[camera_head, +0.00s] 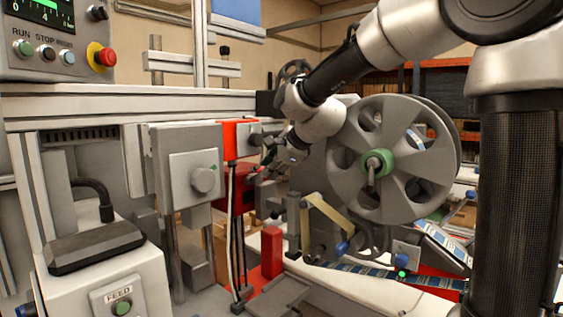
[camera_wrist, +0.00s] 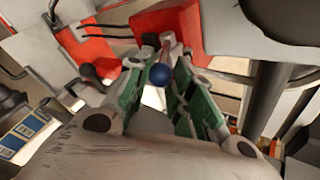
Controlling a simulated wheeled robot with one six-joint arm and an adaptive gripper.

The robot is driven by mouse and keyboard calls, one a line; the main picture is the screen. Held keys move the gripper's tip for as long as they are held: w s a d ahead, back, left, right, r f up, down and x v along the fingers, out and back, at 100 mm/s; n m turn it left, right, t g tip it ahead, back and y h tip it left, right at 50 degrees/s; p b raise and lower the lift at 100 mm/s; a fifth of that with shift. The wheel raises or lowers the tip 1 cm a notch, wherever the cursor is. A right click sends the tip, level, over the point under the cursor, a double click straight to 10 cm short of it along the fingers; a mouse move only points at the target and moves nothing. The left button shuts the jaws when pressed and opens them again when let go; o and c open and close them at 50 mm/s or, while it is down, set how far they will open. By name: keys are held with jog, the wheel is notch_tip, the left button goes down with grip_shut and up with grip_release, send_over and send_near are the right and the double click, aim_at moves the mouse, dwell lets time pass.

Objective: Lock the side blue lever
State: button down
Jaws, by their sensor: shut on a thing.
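The side blue lever (camera_wrist: 159,75) shows in the wrist view as a round dark-blue knob on a thin shaft that runs up to a red block (camera_wrist: 172,22). My gripper (camera_wrist: 157,68) has its green-padded fingers on either side of the knob and is shut on it. In the head view my gripper (camera_head: 277,157) is at the red unit (camera_head: 234,190) in the middle of the machine. The knob is hidden there behind the fingers, and I cannot tell the lever's angle from that view.
A large grey reel (camera_head: 415,155) with a green hub stands close to the right of my gripper. A grey box with a round knob (camera_head: 204,180) is to the left. A second blue knob (camera_head: 342,247) sits lower, near the label strip. A red post (camera_head: 271,252) stands below.

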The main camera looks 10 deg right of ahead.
jog(key=shift+s+f, duration=0.2)
jog(key=shift+f, duration=0.2)
jog(key=c, duration=1.2)
grip_release()
jog(key=shift+r, duration=0.1)
